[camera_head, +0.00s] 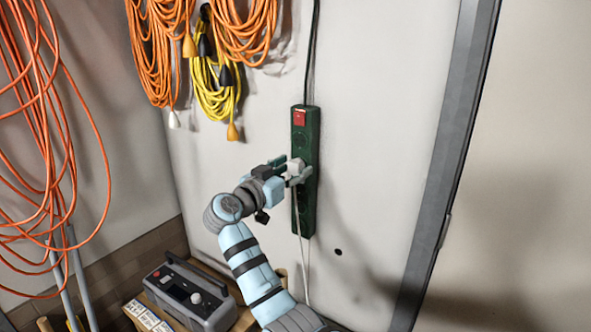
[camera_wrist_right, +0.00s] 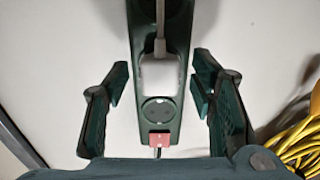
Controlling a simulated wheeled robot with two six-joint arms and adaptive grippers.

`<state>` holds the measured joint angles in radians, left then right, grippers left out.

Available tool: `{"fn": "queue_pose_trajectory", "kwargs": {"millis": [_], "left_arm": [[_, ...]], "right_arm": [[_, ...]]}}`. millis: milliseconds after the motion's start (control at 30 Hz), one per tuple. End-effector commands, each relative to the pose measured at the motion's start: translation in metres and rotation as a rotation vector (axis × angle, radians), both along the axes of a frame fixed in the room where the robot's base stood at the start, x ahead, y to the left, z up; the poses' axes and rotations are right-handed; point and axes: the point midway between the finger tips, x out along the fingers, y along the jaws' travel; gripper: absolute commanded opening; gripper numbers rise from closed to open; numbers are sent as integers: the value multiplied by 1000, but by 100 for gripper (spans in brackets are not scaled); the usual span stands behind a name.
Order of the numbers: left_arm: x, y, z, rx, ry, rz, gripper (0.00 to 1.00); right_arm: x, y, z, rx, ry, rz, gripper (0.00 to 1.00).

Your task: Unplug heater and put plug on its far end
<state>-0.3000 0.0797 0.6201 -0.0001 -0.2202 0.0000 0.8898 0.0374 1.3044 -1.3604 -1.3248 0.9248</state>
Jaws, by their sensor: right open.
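A dark green power strip (camera_head: 305,215) is fixed upright on the white wall, with a red switch at its top. A white plug (camera_wrist_right: 159,75) sits in one of its sockets; its pale cable (camera_head: 304,262) hangs down along the strip. My right gripper (camera_head: 297,173) is open at the strip, its fingers on either side of the plug with visible gaps in the right wrist view. In that view an empty round socket (camera_wrist_right: 158,110) lies between the plug and the red switch. A grey box with a knob (camera_head: 190,296), possibly the heater, stands at the bottom. My left gripper is out of view.
Orange cords (camera_head: 155,50) and a yellow cord (camera_head: 214,88) hang on the wall at upper left; more orange cord (camera_head: 40,150) hangs at far left. A dark metal post (camera_head: 440,180) stands at right. The wall between strip and post is mostly clear.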

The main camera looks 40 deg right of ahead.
Motion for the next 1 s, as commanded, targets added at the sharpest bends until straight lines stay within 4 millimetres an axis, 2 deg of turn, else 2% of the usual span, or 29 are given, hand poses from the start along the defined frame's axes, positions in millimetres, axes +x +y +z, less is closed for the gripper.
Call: {"fn": "queue_pose_trajectory", "kwargs": {"millis": [167,500,733,1000], "left_arm": [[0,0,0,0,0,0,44],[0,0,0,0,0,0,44],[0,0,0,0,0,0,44],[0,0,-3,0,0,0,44]], "right_arm": [[0,0,1,0,0,0,51],[0,0,0,0,0,0,0],[0,1,0,0,0,0,0],[-3,12,0,0,0,2,0]]}}
